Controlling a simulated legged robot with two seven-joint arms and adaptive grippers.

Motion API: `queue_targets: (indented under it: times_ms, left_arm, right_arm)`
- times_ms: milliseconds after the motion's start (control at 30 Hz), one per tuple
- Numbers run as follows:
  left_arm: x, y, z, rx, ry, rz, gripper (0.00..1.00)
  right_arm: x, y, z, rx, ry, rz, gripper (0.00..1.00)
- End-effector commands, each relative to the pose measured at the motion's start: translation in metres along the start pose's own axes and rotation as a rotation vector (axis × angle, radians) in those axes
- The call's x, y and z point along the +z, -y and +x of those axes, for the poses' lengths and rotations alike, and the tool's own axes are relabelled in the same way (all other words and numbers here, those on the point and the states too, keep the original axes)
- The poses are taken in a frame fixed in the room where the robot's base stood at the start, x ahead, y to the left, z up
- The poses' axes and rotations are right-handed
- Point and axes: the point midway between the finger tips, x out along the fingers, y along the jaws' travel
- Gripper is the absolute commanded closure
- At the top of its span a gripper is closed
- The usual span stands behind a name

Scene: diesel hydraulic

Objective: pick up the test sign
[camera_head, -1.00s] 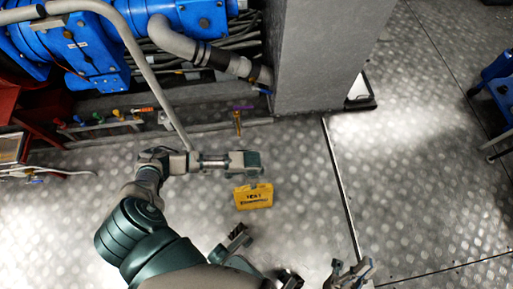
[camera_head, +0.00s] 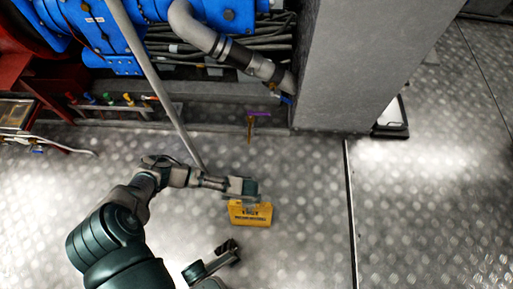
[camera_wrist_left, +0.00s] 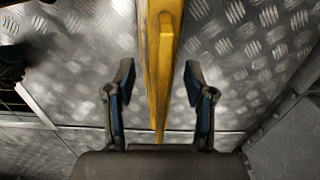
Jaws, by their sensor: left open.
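The test sign (camera_head: 250,214) is a small yellow sign with dark lettering, standing on the metal plate floor in the head view. My left gripper (camera_head: 243,190) is directly at its upper edge and hides part of it. In the left wrist view the sign (camera_wrist_left: 158,60) shows edge-on as a yellow strip running between the two fingers. My left gripper (camera_wrist_left: 159,85) is open there, with a visible gap between each finger and the sign.
A slanted grey pipe (camera_head: 160,85) comes down behind my left arm. A purple-handled valve (camera_head: 250,125) and a grey pillar (camera_head: 355,65) stand behind the sign. Blue machinery (camera_head: 235,14) fills the upper left. The floor right of the sign is clear.

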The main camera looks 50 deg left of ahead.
Motion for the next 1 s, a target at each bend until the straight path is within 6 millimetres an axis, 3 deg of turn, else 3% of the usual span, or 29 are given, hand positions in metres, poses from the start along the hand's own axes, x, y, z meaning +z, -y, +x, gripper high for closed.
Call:
queue_targets:
  times_ms: [267,500,1000]
  left_arm:
    - [-0.0014,0.0018,0.0013,-0.004,-0.005,0.0,0.46]
    - [-0.0013,0.0015,0.0016,-0.003,-0.004,0.0,1.0]
    - [-0.0021,0.0019,-0.0018,-0.004,-0.006,0.0,1.0]
  right_arm:
    - [-0.0006,0.0011,0.0028,-0.004,-0.01,-0.001,1.0]
    - [0.0032,0.0001,0.0024,-0.003,-0.005,0.0,1.0]
    - [0.0005,0.0005,0.0053,-0.004,-0.012,0.0,1.0]
